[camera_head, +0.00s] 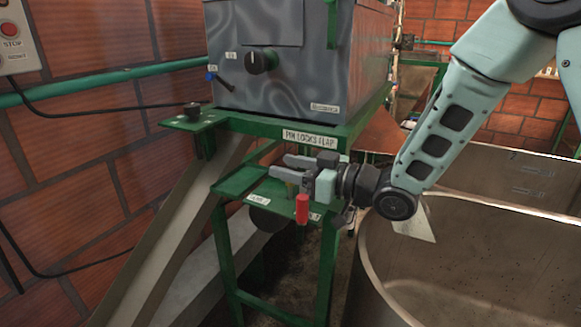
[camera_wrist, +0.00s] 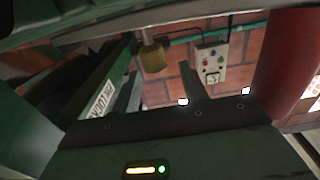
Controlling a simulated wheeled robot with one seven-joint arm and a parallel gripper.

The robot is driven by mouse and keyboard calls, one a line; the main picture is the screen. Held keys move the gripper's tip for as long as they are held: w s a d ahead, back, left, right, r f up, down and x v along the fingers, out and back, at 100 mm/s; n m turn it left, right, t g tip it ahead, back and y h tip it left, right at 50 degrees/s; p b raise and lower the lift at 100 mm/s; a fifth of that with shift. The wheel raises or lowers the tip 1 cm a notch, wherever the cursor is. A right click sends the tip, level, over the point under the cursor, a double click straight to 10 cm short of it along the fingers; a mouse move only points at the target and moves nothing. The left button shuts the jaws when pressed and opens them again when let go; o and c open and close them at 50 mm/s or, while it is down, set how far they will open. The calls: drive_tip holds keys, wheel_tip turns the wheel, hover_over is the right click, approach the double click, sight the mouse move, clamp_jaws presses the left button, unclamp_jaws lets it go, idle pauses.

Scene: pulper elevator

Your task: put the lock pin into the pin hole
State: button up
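My gripper (camera_head: 280,166) is over the green shelf below the grey machine, its two fingers pointing left. In the wrist view the fingers (camera_wrist: 160,72) are apart. A brass-coloured knob on a stem (camera_wrist: 152,56), likely the lock pin, shows between and just beyond the fingertips. I see no grip on it. In the head view the gripper largely hides it. A red cylinder (camera_head: 302,209) is beside the gripper on the near side; it looms large at the right of the wrist view (camera_wrist: 288,65). The plate labelled PIN LOCKS FLAP (camera_head: 310,139) is above the gripper. I cannot make out the pin hole.
The grey machine (camera_head: 290,70) stands above on its green frame. A large metal tub (camera_head: 470,245) is at the lower right. A sloping chute (camera_head: 165,245) runs down at the left. A control box (camera_wrist: 212,62) is on the brick wall.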

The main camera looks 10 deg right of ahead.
drive_tip(key=b+v, duration=1.1)
drive_tip(key=v, duration=0.6)
drive_tip(key=shift+d, duration=0.2)
drive_tip(key=shift+s, duration=0.1)
idle(0.3)
